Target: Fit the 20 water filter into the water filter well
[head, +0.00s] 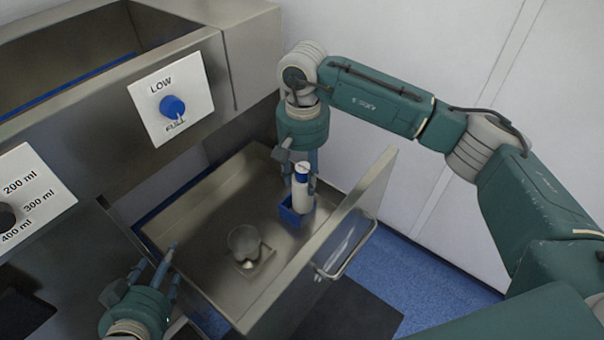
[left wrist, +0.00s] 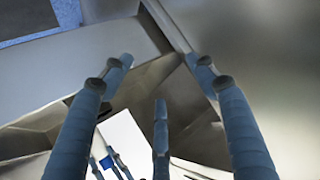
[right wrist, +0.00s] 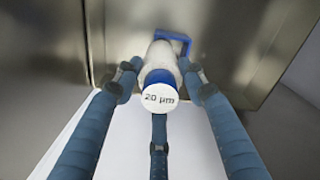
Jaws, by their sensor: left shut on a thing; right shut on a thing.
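The water filter (head: 303,199) is a white upright cylinder with a blue band near its top. Its white cap reads "20 µm" in the right wrist view (right wrist: 160,97). My right gripper (head: 301,178) is shut on it from above. The water filter well (head: 288,216) is a blue square holder in the open drawer. The filter's lower end overlaps it; I cannot tell whether it is inside or just above. The well's blue rim also shows in the right wrist view (right wrist: 183,40). My left gripper (head: 157,264) is at the drawer's left edge, seemingly shut on its rim.
The open metal drawer (head: 200,222) also holds a round metal cup on a square base (head: 246,246). Its front panel with a handle (head: 346,250) stands to the right. A cabinet with a LOW/FULL dial (head: 172,106) is above left. A white wall is behind my right arm.

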